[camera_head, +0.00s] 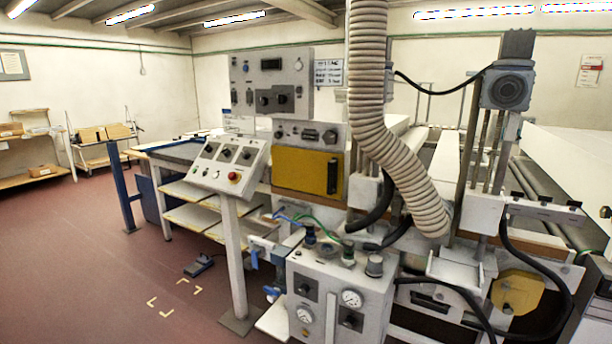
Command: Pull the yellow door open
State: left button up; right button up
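The yellow door (298,171) is a flat rectangular panel on the front of a grey machine box, near the middle of the head view. It looks shut, flush with the box. A dark upright handle (332,176) sits near its right edge.
A sloped control console with a red button (234,177) stands left of the door on a post. A thick ribbed hose (367,80) hangs just right of it. A gauge box (340,290) stands below in front. Open red floor (80,260) lies to the left.

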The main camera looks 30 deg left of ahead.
aim_at(316, 172)
jog(key=i+j+z, duration=0.25)
jog(key=i+j, duration=0.45)
jog(key=j, duration=0.1)
